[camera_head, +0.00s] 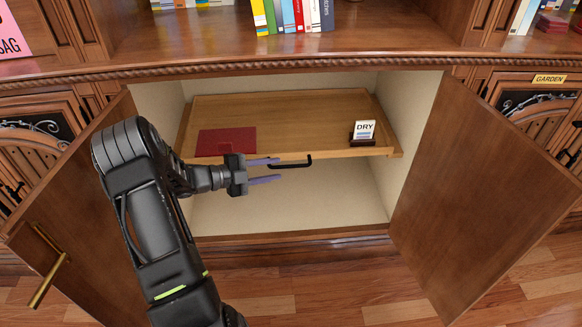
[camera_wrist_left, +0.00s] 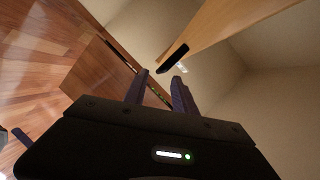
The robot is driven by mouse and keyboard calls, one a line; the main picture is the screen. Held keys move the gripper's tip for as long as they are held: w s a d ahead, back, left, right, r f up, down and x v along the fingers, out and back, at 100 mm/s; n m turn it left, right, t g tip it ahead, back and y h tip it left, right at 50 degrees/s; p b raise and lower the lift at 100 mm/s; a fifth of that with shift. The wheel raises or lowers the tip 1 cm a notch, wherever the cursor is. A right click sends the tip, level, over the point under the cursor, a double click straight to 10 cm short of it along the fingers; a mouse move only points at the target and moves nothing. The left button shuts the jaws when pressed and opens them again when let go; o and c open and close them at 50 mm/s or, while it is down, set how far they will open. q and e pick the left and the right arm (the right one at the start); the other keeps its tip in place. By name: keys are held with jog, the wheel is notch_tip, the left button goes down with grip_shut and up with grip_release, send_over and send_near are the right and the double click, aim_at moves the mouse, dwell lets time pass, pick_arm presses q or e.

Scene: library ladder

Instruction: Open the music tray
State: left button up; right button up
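The music tray (camera_head: 310,108) is a flat wooden board in the open cabinet, with a black bar handle (camera_head: 296,163) on its front edge. The handle also shows in the left wrist view (camera_wrist_left: 173,60). My left gripper (camera_head: 278,170) is open, its two fingers apart and pointing right at the handle's left end. In the left wrist view my left gripper (camera_wrist_left: 161,78) has the handle's near end just ahead of its fingertips; I cannot tell whether it lies between them. Nothing is seen gripped. My right gripper is out of view.
A dark red folder (camera_head: 226,141) and a small stand with a "DRY" card (camera_head: 364,131) sit on the tray. The left cabinet door (camera_head: 75,235) and right cabinet door (camera_head: 470,200) stand open. The space below the tray is empty. Books (camera_head: 292,15) stand above.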

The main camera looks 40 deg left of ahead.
aim_at(291, 167)
pick_arm(q)
jog(key=b+x, duration=0.1)
jog(key=x, duration=0.5)
jog(key=shift+w+d+f, duration=0.1)
jog(key=shift+w, duration=0.1)
grip_shut()
dwell(1.2)
